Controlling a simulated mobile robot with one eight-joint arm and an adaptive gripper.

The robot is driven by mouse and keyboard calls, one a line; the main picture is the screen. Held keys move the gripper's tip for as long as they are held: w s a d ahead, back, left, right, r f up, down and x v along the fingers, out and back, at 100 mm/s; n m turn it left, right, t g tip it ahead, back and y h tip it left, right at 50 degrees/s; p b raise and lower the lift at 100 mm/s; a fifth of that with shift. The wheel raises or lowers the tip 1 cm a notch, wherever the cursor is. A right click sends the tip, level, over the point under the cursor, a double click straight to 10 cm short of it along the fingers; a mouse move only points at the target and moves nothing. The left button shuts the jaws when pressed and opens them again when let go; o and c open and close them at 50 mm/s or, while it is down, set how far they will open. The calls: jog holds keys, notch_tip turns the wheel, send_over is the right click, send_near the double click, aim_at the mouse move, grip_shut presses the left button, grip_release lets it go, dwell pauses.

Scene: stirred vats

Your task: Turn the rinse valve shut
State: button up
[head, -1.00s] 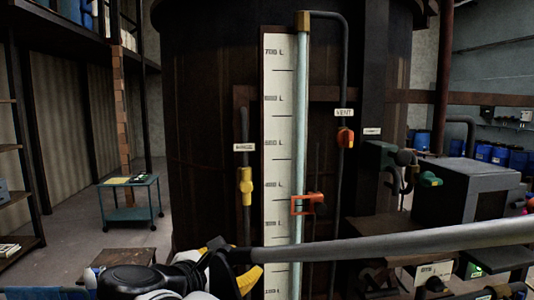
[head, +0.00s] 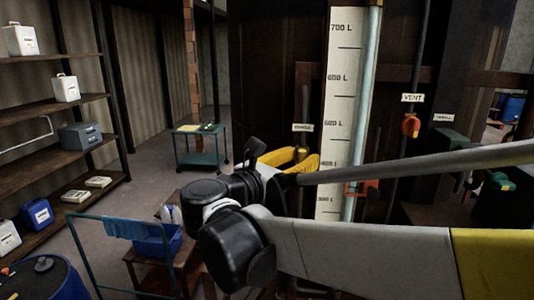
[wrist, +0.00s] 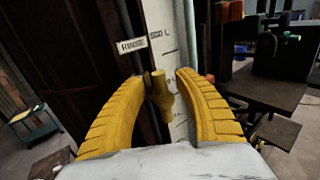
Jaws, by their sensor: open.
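The rinse valve has a yellow handle (wrist: 162,96) on a thin dark pipe, below a white label reading RINSE (wrist: 132,45). In the wrist view the handle lies lengthwise along the pipe, between my two yellow fingers. My gripper (wrist: 160,108) is open around it, with a gap showing on both sides. In the head view my gripper (head: 290,160) is just under the RINSE label (head: 302,127). The handle is mostly hidden there behind my fingers.
A white level scale (head: 345,110) with a glass tube stands right of the valve, with an orange-red slider (head: 362,188). An orange vent valve (head: 411,125) is further right. Shelves (head: 70,110) and a teal cart (head: 200,148) stand left.

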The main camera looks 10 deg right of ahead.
jog(key=shift+w+d, duration=0.3)
jog(key=shift+d, duration=0.1)
grip_shut()
jog(key=shift+s+d+m+g+y+p, duration=0.15)
jog(key=shift+d+m+g+y+p, duration=0.15)
jog(key=shift+m+y+p, duration=0.65)
jog(key=shift+s+d+f+m+y+p, duration=0.1)
jog(key=shift+d+f+m+y+p, duration=0.3)
jog(key=shift+m+y, duration=1.15)
jog(key=shift+s+d+f+m+y+p, duration=0.15)
jog(key=shift+f+m+y+p, duration=0.25)
jog(key=shift+m+y+p, duration=0.75)
jog(key=shift+w+d+f+m+y+p, duration=0.1)
jog(key=shift+d+f+m+y+p, duration=0.25)
jog(key=shift+m+y, duration=1.5)
jog(key=shift+a+f, duration=0.1)
jog(key=shift+a, duration=0.05)
